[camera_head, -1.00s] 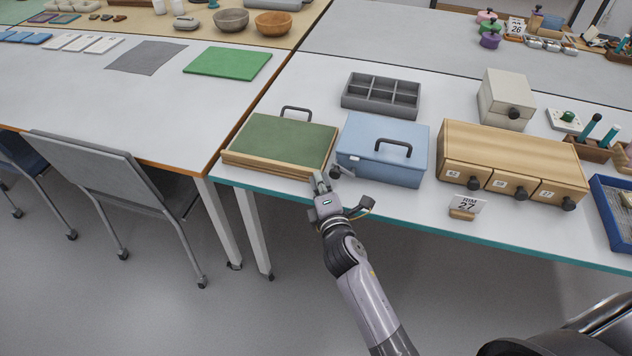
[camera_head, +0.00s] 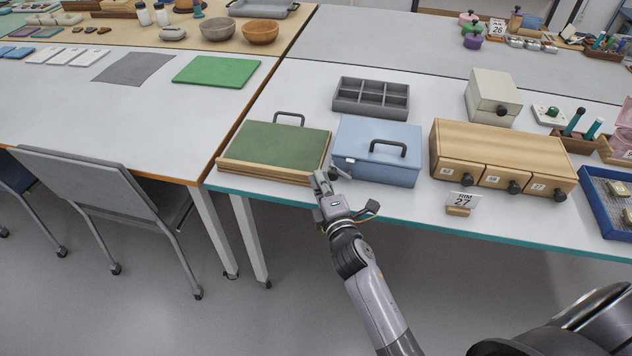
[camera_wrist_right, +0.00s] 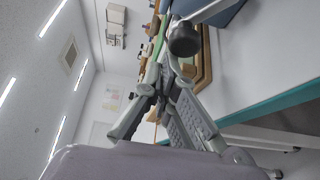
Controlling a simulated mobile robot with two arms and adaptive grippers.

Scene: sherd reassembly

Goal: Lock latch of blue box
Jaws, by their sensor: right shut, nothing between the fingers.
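The blue box (camera_head: 376,150) stands on the table near its front edge, lid down, with a dark handle on top. Its latch (camera_head: 341,173), a grey lever with a dark round knob, is at the front left corner and sticks out to the left. In the wrist view the latch knob (camera_wrist_right: 184,38) is large and close, with part of the blue box (camera_wrist_right: 226,12) behind. My right gripper (camera_head: 321,179) is shut and empty, just left of the knob. Whether it touches the knob I cannot tell. My left gripper is not in view.
A green-topped wooden case (camera_head: 275,148) lies close to the left of the box. A grey divided tray (camera_head: 371,97) is behind.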

